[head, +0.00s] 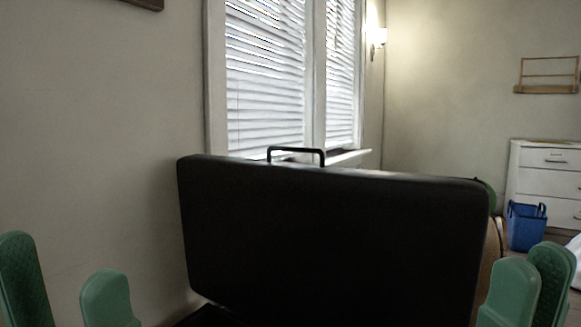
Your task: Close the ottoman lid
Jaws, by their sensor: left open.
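The ottoman lid (335,240) is a dark padded panel standing raised, nearly upright, in the middle of the head view. A black bar handle (296,150) stands on its top edge. Only a dark sliver of the ottoman's lower part shows at the bottom edge; the rest is out of view. My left gripper (65,268) is open and empty, left of the lid and apart from it. My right gripper (533,272) is at the lid's lower right; its green fingers overlap in the picture, so the gap between them is unclear.
A wall and a window with white blinds (265,80) are behind the lid. A white chest of drawers (548,180) and a blue basket (526,227) stand at the far right. A brown rounded object (493,250) shows partly behind the lid's right edge.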

